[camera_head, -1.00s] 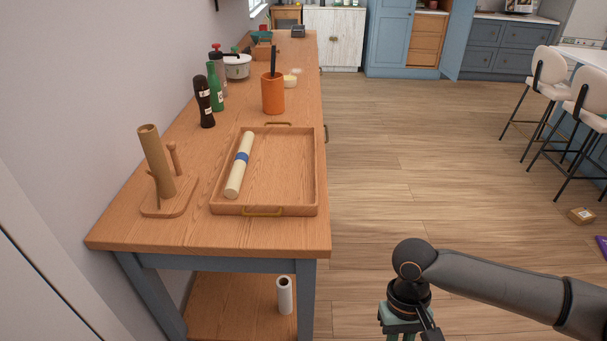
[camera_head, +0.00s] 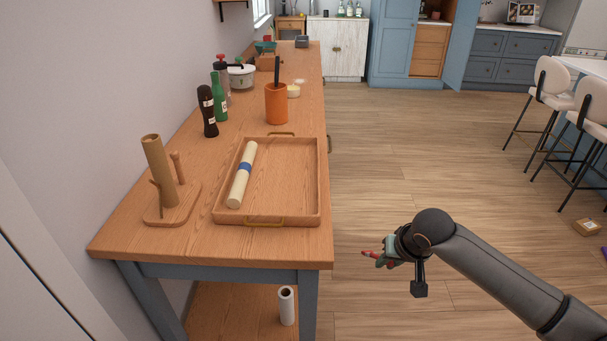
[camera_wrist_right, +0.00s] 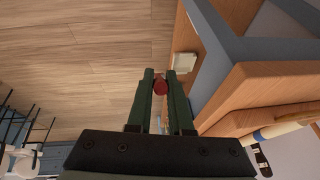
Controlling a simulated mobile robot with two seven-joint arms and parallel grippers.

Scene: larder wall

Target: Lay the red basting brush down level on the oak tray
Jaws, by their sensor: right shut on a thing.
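The oak tray (camera_head: 287,185) lies on the near end of the wooden counter, with raised rims and brass handles. A cream roll with a blue band (camera_head: 241,175) lies along its left side; the rest of its floor is bare. My right gripper (camera_head: 383,257) is out over the floor, right of the counter and apart from the tray, pointing left. It is shut on the red basting brush (camera_head: 369,255), whose red end shows past the fingers. In the wrist view the red piece (camera_wrist_right: 160,87) sits between the fingertips; the rest is hidden. My left gripper is not in view.
A wooden stand with an upright tube (camera_head: 165,180) is left of the tray. Dark and green bottles (camera_head: 219,98) and an orange pot (camera_head: 276,105) stand behind it. A white roll (camera_head: 286,305) stands on the lower shelf.

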